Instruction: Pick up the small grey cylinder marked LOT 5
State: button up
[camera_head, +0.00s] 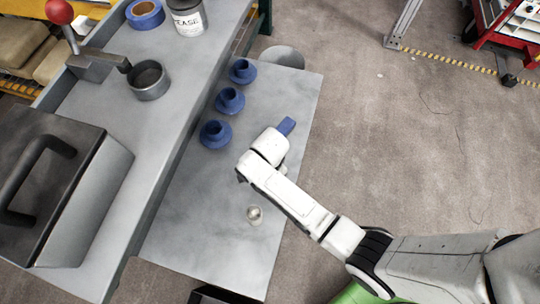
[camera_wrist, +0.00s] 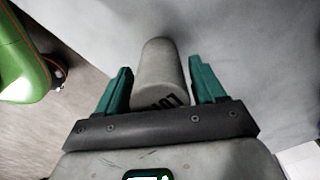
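The grey cylinder (camera_wrist: 160,72) shows in the wrist view between my gripper's two green fingers, with dark lettering that looks like LOT at its near end; the number is not readable. My gripper (camera_wrist: 161,78) is open, with a narrow gap at the left finger and the right finger very close to the cylinder's side. I cannot tell whether either touches. In the head view a small pale cylinder (camera_head: 254,214) stands on the grey table just below my forearm; I cannot tell surely that it is the same one. My fingers are hidden in the head view.
Three blue flanged parts (camera_head: 229,101) stand in a row on the grey table (camera_head: 190,235). To the left, a raised bench (camera_head: 205,60) holds a grey ring (camera_head: 149,80), a dark handled block (camera_head: 50,185), blue tape (camera_head: 145,14) and a grease tin (camera_head: 188,18).

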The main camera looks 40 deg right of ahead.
jog(key=c, duration=1.2)
